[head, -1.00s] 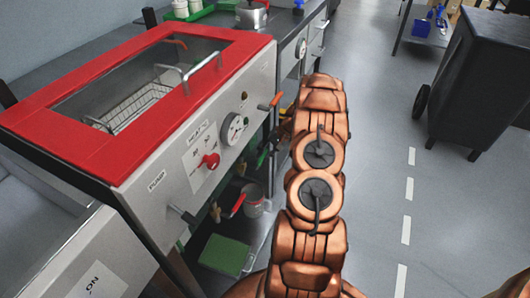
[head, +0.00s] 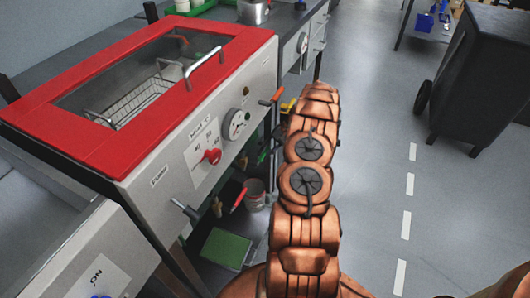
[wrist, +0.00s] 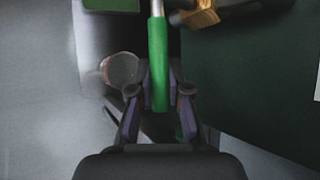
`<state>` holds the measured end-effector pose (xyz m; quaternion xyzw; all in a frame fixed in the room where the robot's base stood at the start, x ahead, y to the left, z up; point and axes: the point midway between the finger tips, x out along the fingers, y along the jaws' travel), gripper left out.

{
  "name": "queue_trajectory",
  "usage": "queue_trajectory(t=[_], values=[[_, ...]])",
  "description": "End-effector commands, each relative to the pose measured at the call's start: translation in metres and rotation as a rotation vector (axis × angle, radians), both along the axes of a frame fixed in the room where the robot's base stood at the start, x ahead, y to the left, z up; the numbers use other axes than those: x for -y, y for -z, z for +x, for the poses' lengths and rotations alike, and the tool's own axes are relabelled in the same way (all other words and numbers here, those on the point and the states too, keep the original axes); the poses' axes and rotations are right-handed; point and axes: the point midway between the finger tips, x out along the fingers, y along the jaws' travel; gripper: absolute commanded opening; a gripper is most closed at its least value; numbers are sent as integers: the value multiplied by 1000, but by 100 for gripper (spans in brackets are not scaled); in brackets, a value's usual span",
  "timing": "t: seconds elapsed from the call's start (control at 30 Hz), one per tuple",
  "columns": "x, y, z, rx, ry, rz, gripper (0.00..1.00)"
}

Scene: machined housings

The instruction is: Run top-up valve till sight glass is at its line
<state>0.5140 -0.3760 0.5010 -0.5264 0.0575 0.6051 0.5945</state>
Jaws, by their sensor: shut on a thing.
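In the wrist view, my gripper (wrist: 159,94) is shut on a green-sleeved handle (wrist: 157,50) with a pale metal stem at its upper end. The fingers lie on either side of the sleeve. A brass fitting (wrist: 203,12) shows just right of the stem; I cannot tell whether they are joined. In the head view my copper arm hides the gripper and the handle. The red-lidded washer (head: 140,158) stands to the left of the arm. I cannot make out a sight glass or its line in either view.
The washer's front carries a round gauge (head: 236,124), a red knob (head: 212,156) and an orange-tipped lever (head: 271,97). A black wheeled cabinet (head: 487,80) stands right; the floor between is clear.

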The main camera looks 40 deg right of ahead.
Motion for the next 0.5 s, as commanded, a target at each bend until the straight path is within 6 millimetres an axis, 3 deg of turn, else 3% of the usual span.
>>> queue_trajectory(t=[0.03,0.07,0.3,0.5], values=[[-2,0,2,2,-1,1,0],[-2,0,2,3,-1,1,18],[0,0,0,1,2,1,43],[0,0,-1,0,1,1,43]])
